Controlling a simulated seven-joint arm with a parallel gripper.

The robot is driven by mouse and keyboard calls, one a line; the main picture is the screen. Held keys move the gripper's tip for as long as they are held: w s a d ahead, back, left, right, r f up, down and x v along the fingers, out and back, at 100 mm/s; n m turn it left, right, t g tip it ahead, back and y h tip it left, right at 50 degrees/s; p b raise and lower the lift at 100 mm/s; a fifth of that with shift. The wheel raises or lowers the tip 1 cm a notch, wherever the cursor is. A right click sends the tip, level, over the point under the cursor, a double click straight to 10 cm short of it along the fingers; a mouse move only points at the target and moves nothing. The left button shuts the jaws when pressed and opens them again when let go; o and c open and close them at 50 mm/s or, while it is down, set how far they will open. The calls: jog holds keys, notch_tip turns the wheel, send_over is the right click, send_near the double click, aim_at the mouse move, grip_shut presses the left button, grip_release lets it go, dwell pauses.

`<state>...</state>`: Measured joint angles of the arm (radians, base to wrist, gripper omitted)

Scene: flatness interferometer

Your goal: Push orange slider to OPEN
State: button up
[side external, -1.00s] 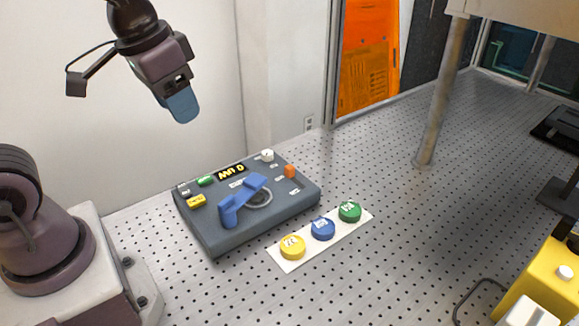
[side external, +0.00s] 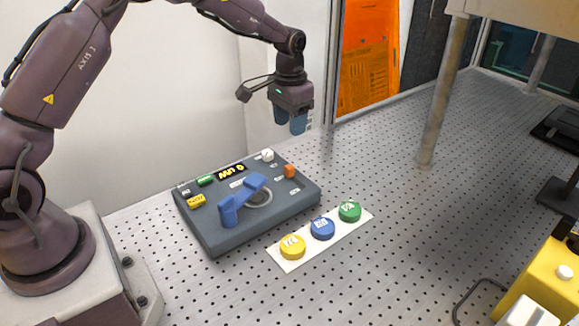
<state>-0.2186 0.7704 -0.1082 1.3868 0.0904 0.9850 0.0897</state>
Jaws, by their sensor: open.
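The orange slider (side external: 290,171) is a small block on the right part of the grey control box (side external: 215,238). Small white labels sit near it, too small to read, so I cannot tell which end of its travel is OPEN. My gripper (side external: 299,124) has blue fingers pointing down and is open and empty. It hangs in the air above and behind the slider in the side view, apart from the box.
On the box are a blue lever (side external: 243,199), a white knob (side external: 267,155), a green button (side external: 205,180), a yellow button (side external: 196,201) and a display (side external: 231,172). Several coloured discs lie on a white strip (side external: 285,264) in front. A metal post (side external: 437,110) stands right.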

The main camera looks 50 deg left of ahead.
aim_at(290, 166)
notch_tip(290, 166, down, 13)
jog(key=shift+s+r, duration=0.1)
jog(key=shift+r, duration=0.1)
dwell(0.3)
